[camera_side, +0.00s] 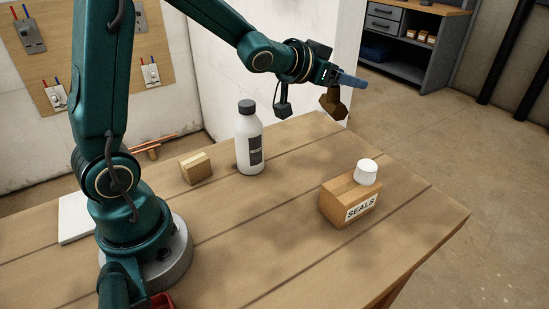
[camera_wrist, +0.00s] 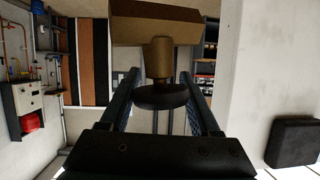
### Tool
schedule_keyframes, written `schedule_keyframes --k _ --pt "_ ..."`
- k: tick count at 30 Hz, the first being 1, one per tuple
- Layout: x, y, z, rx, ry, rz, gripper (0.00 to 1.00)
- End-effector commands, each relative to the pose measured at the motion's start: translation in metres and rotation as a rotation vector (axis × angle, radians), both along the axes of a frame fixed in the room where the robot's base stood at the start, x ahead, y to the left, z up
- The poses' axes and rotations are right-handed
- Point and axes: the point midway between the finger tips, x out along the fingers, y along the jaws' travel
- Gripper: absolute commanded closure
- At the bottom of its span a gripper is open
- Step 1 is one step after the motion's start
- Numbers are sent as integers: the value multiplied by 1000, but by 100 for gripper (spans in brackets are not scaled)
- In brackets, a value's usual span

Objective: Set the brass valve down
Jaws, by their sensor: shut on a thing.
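My gripper (camera_side: 349,81) is shut on the brass valve (camera_side: 334,101) and holds it in the air, past the back edge of the wooden table (camera_side: 290,262) as the side view shows it. The valve looks dark brown there, with a blocky body hanging below the blue-grey fingers. In the wrist view the valve (camera_wrist: 158,58) sits between the two fingers (camera_wrist: 160,92), with a wide body at the top, a narrow neck and a dark round part nearer the palm. It touches nothing else that I can see.
A white bottle (camera_side: 249,145) with a dark cap stands upright on the table. A small wooden block (camera_side: 195,168) lies left of it. A box labelled SEALS (camera_side: 350,200) carries a white cap (camera_side: 366,172). Bare tabletop lies between bottle and box. A grey shelf unit (camera_side: 399,62) stands behind.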

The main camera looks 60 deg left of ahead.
Motion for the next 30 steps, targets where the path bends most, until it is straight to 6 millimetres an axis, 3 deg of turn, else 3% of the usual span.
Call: schedule_keyframes --k 11,16,24,30 --pt "-6 -25 13 19 -10 -180 100" --pt "-19 -46 16 29 -13 -347 100" --pt "-77 -87 0 49 -28 -777 100" --pt "-130 -96 -23 61 -48 -1039 100"
